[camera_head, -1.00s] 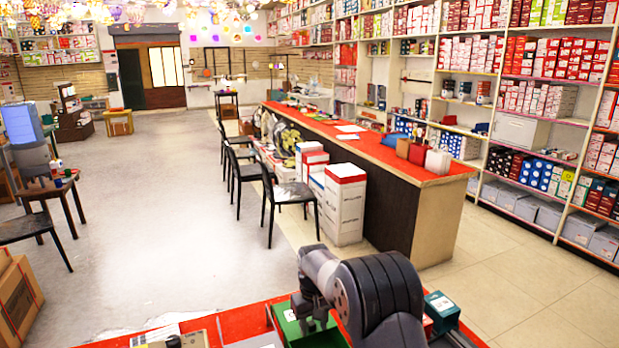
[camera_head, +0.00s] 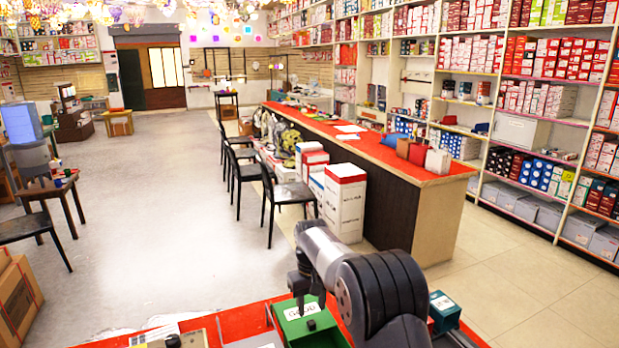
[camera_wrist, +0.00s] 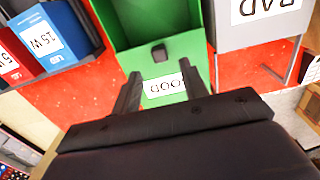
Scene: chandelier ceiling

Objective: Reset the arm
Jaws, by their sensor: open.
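My gripper (camera_wrist: 160,70) is open, with nothing between its two dark fingers in the wrist view. It is above the label side of a green bin (camera_wrist: 185,58), whose white label reads "GOOD". A small dark block (camera_wrist: 158,52) shows between the fingers at the bin; I cannot tell whether it lies inside or against the wall. In the head view my gripper (camera_head: 300,293) hangs above the green bin (camera_head: 322,329) at the bottom middle, and my arm hides part of the bin.
A grey bin labelled "BAD" (camera_wrist: 232,35) stands beside the green one. Blue (camera_wrist: 62,30) and red (camera_wrist: 12,58) boxes stand on the other side. A long red-topped counter (camera_head: 375,152), chairs (camera_head: 288,193) and white cartons (camera_head: 344,205) are beyond. The floor (camera_head: 170,230) left is open.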

